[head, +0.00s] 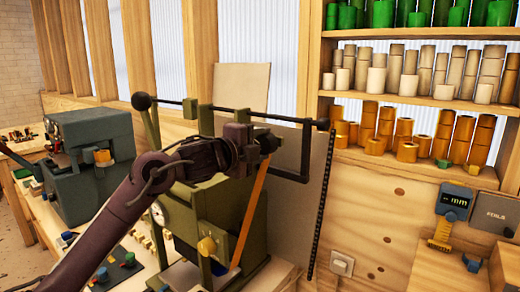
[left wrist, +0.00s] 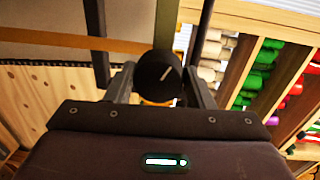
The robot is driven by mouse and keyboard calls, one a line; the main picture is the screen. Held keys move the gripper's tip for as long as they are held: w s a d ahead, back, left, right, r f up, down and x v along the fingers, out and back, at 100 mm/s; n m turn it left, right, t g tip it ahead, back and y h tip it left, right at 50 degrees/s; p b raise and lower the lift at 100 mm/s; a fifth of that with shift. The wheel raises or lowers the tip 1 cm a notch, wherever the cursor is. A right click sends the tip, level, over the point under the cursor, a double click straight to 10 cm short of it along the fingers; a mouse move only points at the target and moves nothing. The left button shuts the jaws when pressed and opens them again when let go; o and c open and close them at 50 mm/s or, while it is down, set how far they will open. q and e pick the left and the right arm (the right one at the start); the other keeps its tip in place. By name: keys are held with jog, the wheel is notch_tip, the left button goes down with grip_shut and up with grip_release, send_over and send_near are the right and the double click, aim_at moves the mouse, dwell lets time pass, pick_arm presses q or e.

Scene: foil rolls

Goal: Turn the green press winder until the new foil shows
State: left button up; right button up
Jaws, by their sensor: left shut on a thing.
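The green press (head: 190,215) stands on the bench in the middle of the head view. A gold-orange foil strip (head: 250,215) runs down its side at a slant; a gold-orange band (left wrist: 60,40) also crosses the upper left of the left wrist view. My left gripper (head: 266,141) is at the upper part of the press. In the left wrist view, its two fingers are shut around a round black knob (left wrist: 158,70) with a white mark, the winder's knob. My right gripper is not in view.
A grey-green machine (head: 95,165) stands on the left of the bench. A bar with black ball ends (head: 141,101) spans the press top. Shelves (head: 420,100) of green, cream and gold rolls fill the right wall. A digital gauge (head: 453,202) hangs below them.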

pick_arm(q)
jog(key=shift+f+m, duration=0.1)
jog(key=shift+m, duration=0.2)
dwell(0.4)
jog(key=o, duration=1)
jog(key=shift+s, duration=0.1)
jog(key=shift+s+a+b, duration=0.25)
jog(key=shift+s+b, duration=0.05)
jog(key=shift+b, duration=0.05)
jog(key=b+v, duration=0.1)
jog(key=v, duration=0.6)
jog(key=shift+b, duration=0.4)
jog(key=shift+w, duration=0.1)
jog(key=shift+c, duration=0.2)
